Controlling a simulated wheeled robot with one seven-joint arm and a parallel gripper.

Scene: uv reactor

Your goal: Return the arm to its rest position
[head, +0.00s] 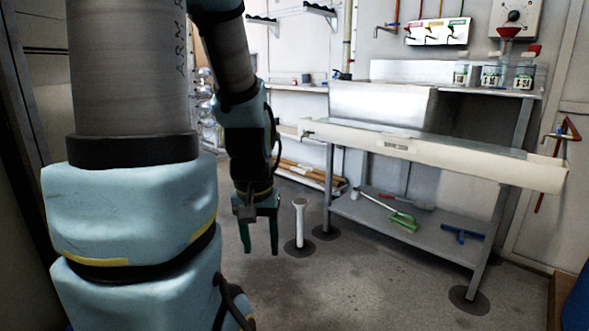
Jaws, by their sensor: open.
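My gripper (259,240) hangs from my arm in the middle of the head view, with its two teal fingers pointing down. The fingers are apart, with grey floor showing between them, and nothing is held. The arm comes down from the top of the picture, folded beside my large column at the left. The gripper is in the air, left of a short white post (299,222) on the floor. I cannot tell how far apart in depth the two are.
A metal bench (400,212) stands at the right, with a long pale trough (440,157) along its front. A green brush (404,221) and a blue squeegee (462,234) lie on its lower shelf. Labelled jars (491,77) stand on top. Floor (370,290) in front is clear.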

